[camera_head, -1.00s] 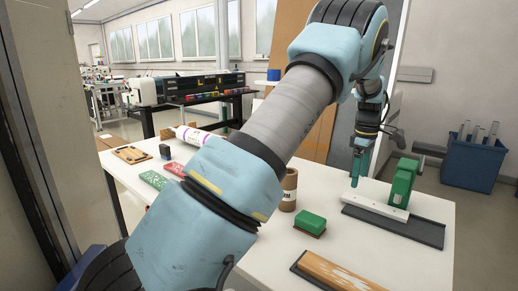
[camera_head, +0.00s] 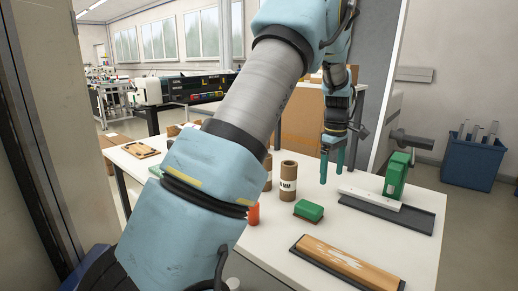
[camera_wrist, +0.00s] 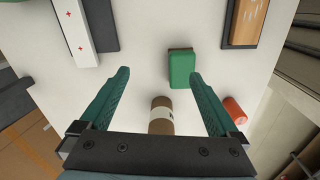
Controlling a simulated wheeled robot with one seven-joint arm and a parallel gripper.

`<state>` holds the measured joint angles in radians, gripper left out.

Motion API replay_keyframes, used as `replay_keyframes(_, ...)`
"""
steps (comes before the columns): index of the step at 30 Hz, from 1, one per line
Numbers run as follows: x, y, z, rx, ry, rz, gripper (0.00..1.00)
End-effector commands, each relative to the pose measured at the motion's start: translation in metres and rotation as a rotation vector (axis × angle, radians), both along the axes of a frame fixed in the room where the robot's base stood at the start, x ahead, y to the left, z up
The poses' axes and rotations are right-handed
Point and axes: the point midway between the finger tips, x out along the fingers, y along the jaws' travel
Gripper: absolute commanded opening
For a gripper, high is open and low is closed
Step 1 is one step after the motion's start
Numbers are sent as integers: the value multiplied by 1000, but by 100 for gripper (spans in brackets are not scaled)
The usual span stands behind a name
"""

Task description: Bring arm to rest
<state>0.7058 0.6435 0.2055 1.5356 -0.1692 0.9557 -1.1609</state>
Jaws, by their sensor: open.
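My gripper (camera_head: 332,166) hangs fingers-down above the white table (camera_head: 400,260), open and empty, with green fingers. It stands to the right of a brown cardboard tube (camera_head: 288,182) and behind a green block with a brown base (camera_head: 309,210). In the wrist view my gripper (camera_wrist: 158,95) has its fingers spread wide. The cardboard tube (camera_wrist: 161,115) shows low between them and the green block (camera_wrist: 182,68) shows beyond. Nothing is held. My arm crosses the middle of the head view and hides part of the table.
A green device on a white bar (camera_head: 396,178) stands on a dark base at the right. A wooden board on a dark tray (camera_head: 345,262) lies at the front. An orange object (camera_head: 253,214) is partly hidden by my arm. A blue bin (camera_head: 472,162) stands beyond the table.

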Motion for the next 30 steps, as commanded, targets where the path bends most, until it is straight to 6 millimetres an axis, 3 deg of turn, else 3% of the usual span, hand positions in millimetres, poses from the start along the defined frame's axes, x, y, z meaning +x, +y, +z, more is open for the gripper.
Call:
replay_keyframes(5, -11, 66, 6, -10, -17, -106, 97)
replay_keyframes(8, -27, 113, 8, -13, -34, -199, 97)
replay_keyframes(12, -73, 189, 9, -5, -75, -389, 97)
replay_keyframes(16, -125, 242, 3, 20, -107, -572, 97)
replay_keyframes(22, -184, 281, -6, 59, -133, -762, 97)
replay_keyframes(25, -196, 288, -9, 68, -137, -802, 97)
replay_keyframes(30, -199, 289, -9, 69, -137, -815, 97)
